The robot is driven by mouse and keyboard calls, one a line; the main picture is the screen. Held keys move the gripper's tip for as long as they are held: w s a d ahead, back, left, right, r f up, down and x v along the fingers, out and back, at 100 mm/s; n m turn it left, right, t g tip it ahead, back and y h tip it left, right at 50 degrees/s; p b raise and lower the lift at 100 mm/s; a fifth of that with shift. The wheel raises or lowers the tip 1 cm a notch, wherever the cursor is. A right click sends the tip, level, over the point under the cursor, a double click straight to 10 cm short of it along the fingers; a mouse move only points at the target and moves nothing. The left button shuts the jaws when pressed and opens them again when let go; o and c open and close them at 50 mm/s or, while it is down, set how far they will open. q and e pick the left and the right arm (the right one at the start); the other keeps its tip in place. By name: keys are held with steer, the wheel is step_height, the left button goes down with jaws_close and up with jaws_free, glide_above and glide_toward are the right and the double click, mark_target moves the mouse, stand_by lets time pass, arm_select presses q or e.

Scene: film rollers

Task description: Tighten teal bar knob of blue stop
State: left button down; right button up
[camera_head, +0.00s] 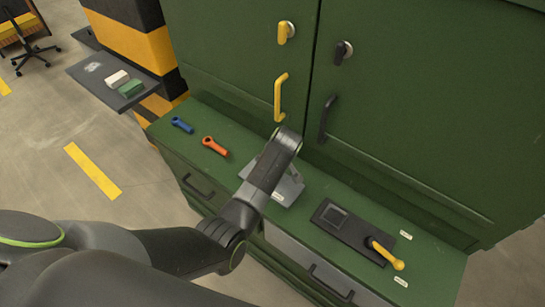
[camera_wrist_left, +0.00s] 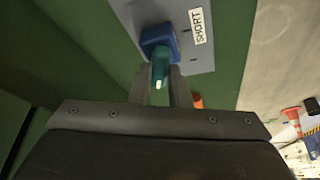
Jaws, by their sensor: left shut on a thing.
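The teal bar knob (camera_wrist_left: 160,66) sticks out from the stop toward my wrist camera. My left gripper (camera_wrist_left: 161,84) has one finger on each side of the knob and is shut on it. In the head view my left arm reaches over the grey plate (camera_head: 288,191) on the green bench; the arm hides the stop and knob there. My right gripper is not in view.
On the green bench top (camera_head: 240,167) lie a blue wrench-like tool (camera_head: 181,125) and an orange one (camera_head: 215,146). A black fixture (camera_head: 340,222) with a yellow handle (camera_head: 387,255) stands to the right. Green cabinet doors (camera_head: 420,100) rise close behind the bench.

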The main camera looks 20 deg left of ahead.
arm_select(q)
steer(key=m+p, duration=0.1)
steer(key=m+h+p, duration=0.1)
steer(key=m, duration=0.1)
steer(key=shift+a+r+t, duration=0.15)
steer(key=shift+r+t, duration=0.05)
steer(key=shift+t, duration=0.2)
steer(key=m+h+p, duration=0.1)
steer(key=m, duration=0.1)
steer(key=shift+s+a+f+m, duration=0.1)
steer(key=shift+m, duration=0.2)
steer(key=m+h, duration=0.1)
steer(key=m, duration=0.1)
steer(key=shift+a+m+t, duration=0.1)
steer(key=shift+m+t, duration=0.2)
steer(key=shift+m, duration=0.1)
steer(key=shift+a+m+h, duration=0.1)
steer(key=shift+m+h, duration=0.7)
steer(key=shift+m, duration=1.2)
steer(key=c, duration=1.4)
jaws_free()
steer(key=shift+f, duration=0.1)
steer(key=shift+o, duration=0.2)
